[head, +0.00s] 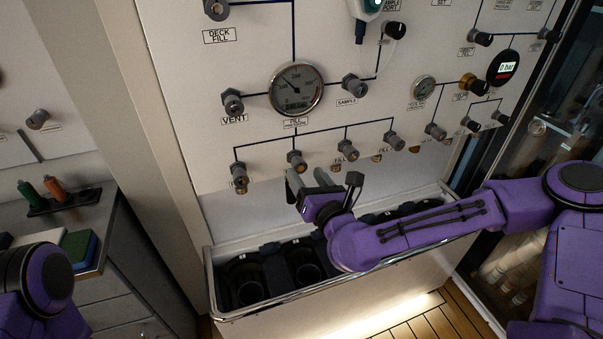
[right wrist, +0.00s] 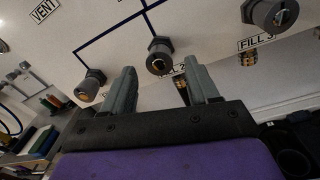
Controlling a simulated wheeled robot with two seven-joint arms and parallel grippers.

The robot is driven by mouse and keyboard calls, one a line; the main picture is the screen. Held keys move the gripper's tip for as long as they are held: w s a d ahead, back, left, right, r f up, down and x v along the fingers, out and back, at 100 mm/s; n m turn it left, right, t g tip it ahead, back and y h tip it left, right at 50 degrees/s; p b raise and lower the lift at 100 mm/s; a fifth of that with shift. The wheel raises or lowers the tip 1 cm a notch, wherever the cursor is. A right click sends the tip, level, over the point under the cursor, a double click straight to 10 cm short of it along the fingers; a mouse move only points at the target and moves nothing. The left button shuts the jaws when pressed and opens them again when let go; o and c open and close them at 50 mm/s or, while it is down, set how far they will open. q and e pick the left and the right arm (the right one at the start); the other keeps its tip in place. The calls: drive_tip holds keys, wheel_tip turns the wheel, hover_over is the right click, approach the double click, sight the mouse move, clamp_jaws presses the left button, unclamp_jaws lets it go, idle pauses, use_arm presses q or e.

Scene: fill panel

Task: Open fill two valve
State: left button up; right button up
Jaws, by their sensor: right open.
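The fill two valve (head: 297,158) is a grey knob, second from the left in the lower row of the white panel. In the right wrist view, the fill two valve (right wrist: 160,56) shows just beyond and between the fingertips, above a partly hidden label ending in "2". My right gripper (head: 307,181) is open and empty just below this knob, its grey fingers pointing at the panel. It also shows in the right wrist view (right wrist: 159,68), with no visible contact on the knob. My left gripper is out of view; only part of my left arm shows at lower left.
The fill one valve (head: 239,170) and fill three valve (head: 345,146) flank it closely. A pressure gauge (head: 297,89) sits above. A metal-rimmed trough (head: 213,285) with dark round holders lies below my right arm. A counter with coloured items stands left.

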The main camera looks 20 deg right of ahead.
sight(301, 168)
drive_tip(key=w, duration=0.3)
drive_tip(key=shift+w+a+r+p, duration=0.1)
drive_tip(key=shift+a+r+p, duration=0.1)
drive_tip(key=shift+p, duration=0.2)
drive_tip(key=shift+w+f, duration=0.15)
drive_tip(key=shift+w, duration=0.4)
drive_tip(key=c, duration=1)
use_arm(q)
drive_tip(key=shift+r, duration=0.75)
use_arm(e)
drive_tip(key=shift+c, duration=0.2)
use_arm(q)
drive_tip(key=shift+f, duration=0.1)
